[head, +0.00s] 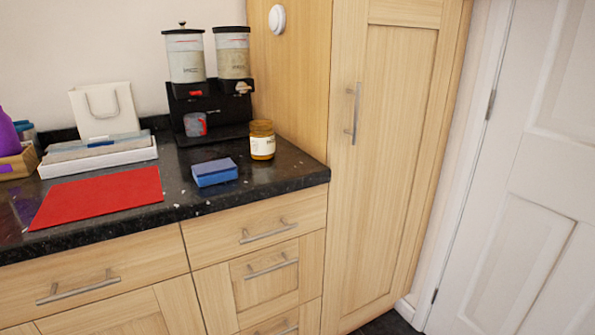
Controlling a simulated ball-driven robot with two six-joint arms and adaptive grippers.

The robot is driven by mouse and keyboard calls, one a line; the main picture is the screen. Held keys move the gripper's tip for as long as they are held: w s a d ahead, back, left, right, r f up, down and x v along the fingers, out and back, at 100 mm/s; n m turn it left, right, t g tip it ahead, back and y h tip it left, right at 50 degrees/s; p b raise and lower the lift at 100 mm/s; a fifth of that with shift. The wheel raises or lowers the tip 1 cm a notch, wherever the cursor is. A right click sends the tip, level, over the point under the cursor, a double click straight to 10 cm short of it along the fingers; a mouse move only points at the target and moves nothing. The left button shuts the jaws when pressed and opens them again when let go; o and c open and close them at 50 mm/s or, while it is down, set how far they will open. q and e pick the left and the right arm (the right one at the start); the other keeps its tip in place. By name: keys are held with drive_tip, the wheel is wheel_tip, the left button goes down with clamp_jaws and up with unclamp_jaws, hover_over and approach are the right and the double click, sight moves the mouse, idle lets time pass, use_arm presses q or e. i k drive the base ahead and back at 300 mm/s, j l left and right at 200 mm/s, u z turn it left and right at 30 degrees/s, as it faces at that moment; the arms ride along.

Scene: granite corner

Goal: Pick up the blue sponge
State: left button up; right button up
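The blue sponge (215,173) lies flat on the black granite counter (190,198), a little back from the front edge and left of the counter's right end. It looks like a rectangular block and nothing covers it. Neither of my grippers shows in the head view.
A red mat (97,197) lies left of the sponge. A jar (262,140) stands behind it to the right, and a twin dispenser (208,85) with a mug (195,124) at the back. A white tray (98,161) sits further left. A tall cupboard (385,160) rises at the right.

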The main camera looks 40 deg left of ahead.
sight(219, 170)
drive_tip(key=u, duration=1.45)
